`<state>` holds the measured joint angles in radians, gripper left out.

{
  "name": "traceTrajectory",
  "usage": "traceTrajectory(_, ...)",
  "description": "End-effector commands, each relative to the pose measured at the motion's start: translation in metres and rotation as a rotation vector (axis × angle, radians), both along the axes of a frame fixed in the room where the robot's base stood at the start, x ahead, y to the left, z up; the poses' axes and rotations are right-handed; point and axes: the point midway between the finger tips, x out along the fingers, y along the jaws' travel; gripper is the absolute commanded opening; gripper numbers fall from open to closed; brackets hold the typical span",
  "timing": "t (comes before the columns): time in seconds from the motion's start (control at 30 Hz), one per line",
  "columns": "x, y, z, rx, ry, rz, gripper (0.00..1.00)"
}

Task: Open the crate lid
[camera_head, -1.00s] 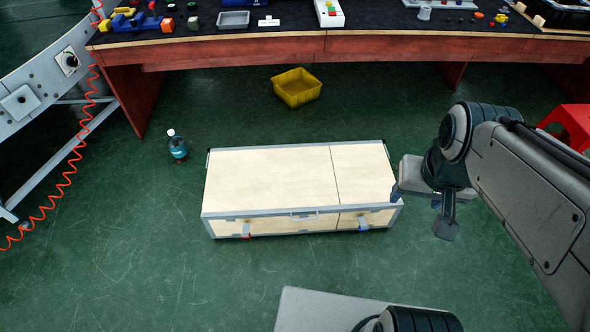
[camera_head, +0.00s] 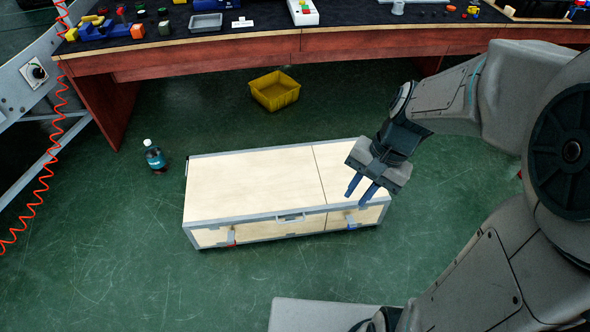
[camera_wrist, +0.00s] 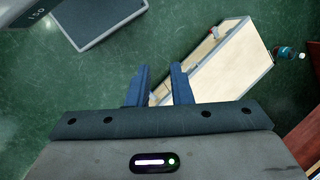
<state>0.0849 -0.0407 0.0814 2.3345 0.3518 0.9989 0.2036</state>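The crate (camera_head: 250,185) is a long box with a pale wood lid and grey metal edges, standing on the floor with its lid closed. I cannot tell whether the latches are fastened. My gripper (camera_head: 356,201) is open and empty, over the crate's right end, its two blue fingers pointing down toward the front edge near the blue latch. In the wrist view, the crate (camera_wrist: 238,62) is partly hidden behind the fingers (camera_wrist: 161,67).
A bottle (camera_head: 154,157) stands on the floor left of the crate. A yellow bin (camera_head: 275,91) lies behind it, before a red-fronted workbench (camera_head: 200,59). A red coiled hose (camera_head: 50,165) hangs at left. The floor in front of the crate is clear.

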Motion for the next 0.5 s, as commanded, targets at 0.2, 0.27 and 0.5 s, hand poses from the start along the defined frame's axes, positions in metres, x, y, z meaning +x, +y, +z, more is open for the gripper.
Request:
traceTrajectory(0.2, 0.026, 0.028, -0.07, 0.15, 0.225, -0.189, 0.19)
traceTrajectory(0.27, 0.034, 0.036, -0.086, 0.19, 0.286, -0.243, 0.19)
traceTrajectory(0.5, 0.063, 0.066, -0.155, 0.353, 0.539, -0.461, 0.19)
